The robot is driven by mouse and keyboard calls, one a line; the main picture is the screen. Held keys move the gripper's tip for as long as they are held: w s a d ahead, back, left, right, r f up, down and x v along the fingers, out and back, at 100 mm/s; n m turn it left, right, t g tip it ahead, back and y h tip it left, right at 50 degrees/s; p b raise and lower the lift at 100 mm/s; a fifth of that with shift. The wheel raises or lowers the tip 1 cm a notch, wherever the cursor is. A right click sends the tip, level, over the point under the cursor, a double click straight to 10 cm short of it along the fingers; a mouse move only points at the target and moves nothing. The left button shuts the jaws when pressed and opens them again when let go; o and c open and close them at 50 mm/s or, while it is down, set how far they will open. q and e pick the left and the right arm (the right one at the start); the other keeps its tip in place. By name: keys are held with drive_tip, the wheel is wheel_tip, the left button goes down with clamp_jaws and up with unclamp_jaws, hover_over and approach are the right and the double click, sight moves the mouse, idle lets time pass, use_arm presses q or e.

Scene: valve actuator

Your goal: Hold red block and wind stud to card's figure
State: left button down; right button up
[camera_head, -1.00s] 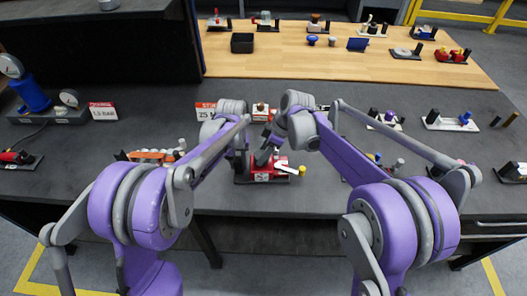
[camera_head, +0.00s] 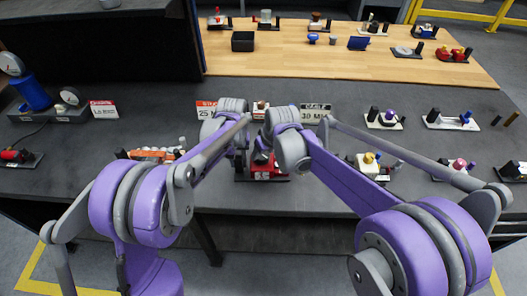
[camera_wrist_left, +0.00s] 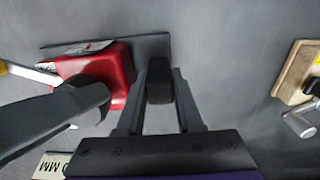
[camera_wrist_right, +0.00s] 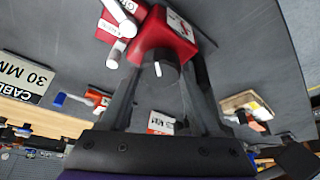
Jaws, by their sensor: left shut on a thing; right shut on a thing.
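The red block (camera_head: 268,174) sits on a dark base at the front middle of the grey bench, partly hidden by my arms. It also shows in the left wrist view (camera_wrist_left: 118,72) and the right wrist view (camera_wrist_right: 160,38). My left gripper (camera_wrist_left: 160,72) is shut on the black post (camera_wrist_left: 159,88) beside the red block. My right gripper (camera_wrist_right: 167,72) is shut on the black knob (camera_wrist_right: 158,72) with a white mark on the block's face. The card reading 25 MM (camera_head: 206,108) stands behind, its top word partly hidden. I cannot read any stud length.
A CABLE 30 MM card (camera_head: 315,113) stands behind to the right. A gauge unit (camera_head: 70,105) with a 1.5 BAR card (camera_head: 103,109) is at left. An orange piece (camera_head: 152,155) lies left of my left arm. Several small fixtures fill the right side.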

drive_tip(key=shift+m, duration=0.5)
drive_tip(key=shift+h, duration=0.3)
drive_tip(key=o, duration=1.4)
drive_tip(key=v, duration=1.2)
drive_tip(key=shift+s, duration=0.2)
